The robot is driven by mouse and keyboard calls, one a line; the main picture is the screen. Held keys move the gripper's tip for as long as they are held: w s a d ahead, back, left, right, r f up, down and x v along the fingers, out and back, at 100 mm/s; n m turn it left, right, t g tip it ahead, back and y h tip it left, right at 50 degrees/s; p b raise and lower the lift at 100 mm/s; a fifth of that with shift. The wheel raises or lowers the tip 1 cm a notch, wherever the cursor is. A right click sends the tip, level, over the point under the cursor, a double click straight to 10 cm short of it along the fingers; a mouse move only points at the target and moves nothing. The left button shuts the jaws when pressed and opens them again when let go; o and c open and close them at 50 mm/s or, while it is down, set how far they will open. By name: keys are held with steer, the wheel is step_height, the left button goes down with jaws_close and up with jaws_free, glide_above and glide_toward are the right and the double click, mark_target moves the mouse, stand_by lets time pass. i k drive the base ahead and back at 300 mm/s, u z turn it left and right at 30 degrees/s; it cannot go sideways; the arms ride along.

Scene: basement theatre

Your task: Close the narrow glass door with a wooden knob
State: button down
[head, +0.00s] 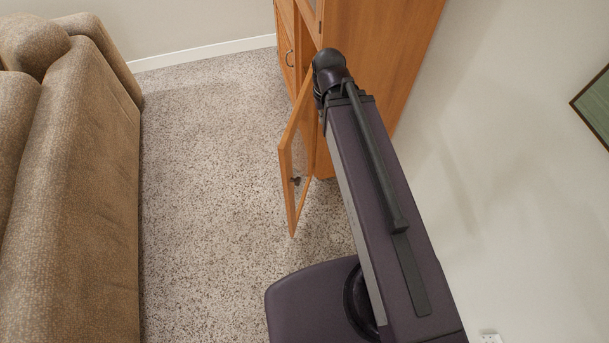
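The narrow glass door (286,172) has a wooden frame and stands open, swung out from the wooden cabinet (385,45) toward my base. Whether anything touches the door cannot be seen.
A brown sofa (75,190) stands on the left. Speckled carpet (205,190) lies free between the sofa and the cabinet. A pale wall (500,170) with a framed picture (597,105) runs close along the right. Another cabinet front with a curved handle (289,58) is farther back.

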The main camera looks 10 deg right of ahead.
mark_target(296, 184)
steer(key=z, duration=0.35)
steer(key=k, duration=1.15)
steer(key=u, duration=0.45)
